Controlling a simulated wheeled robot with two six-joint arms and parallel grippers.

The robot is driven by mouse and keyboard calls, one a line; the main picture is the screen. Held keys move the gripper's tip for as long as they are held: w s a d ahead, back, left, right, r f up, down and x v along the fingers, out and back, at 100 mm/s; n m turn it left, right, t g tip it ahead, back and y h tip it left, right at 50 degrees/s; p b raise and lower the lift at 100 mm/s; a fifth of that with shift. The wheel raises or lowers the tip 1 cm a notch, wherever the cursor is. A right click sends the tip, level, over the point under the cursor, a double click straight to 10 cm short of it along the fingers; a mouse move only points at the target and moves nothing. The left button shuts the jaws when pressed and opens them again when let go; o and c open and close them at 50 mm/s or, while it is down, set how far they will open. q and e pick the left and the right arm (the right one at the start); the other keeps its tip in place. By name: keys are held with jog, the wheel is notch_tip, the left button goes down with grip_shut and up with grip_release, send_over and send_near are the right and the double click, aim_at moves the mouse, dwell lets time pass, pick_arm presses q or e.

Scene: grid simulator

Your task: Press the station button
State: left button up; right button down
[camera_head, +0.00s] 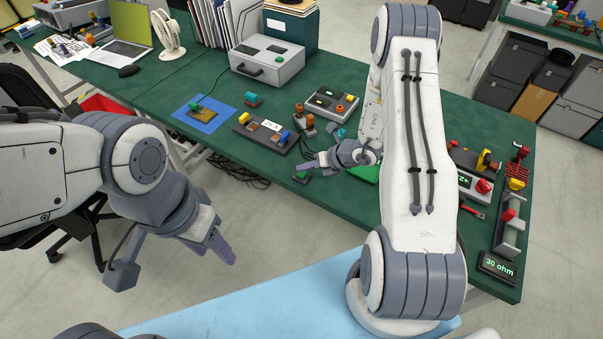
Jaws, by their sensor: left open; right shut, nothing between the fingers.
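My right gripper (308,166) is shut and empty. My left gripper (222,250) is open and empty, hanging in front of the table, well away from the block. Other button-like parts show: a red knob (482,186) on a device at the right, partly hidden by my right arm.
A dark module with yellow and blue parts (266,132), a blue mat (205,115) and a grey box (267,60) stand left of and behind the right gripper. A meter reading 30 ohm (497,266) is at the right edge. A light blue surface (270,300) lies in front.

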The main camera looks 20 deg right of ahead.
aim_at(305, 176)
jog(key=shift+f, duration=0.15)
jog(key=shift+f+b, duration=0.25)
jog(key=shift+b, duration=0.25)
jog(key=shift+f+b, duration=0.45)
jog(key=shift+f, duration=0.05)
dwell(0.5)
jog(key=shift+r, duration=0.1)
jog(key=shift+r+p, duration=0.6)
jog(key=shift+r, duration=0.15)
jog(key=shift+r+p, duration=1.9)
jog(key=shift+r, duration=0.7)
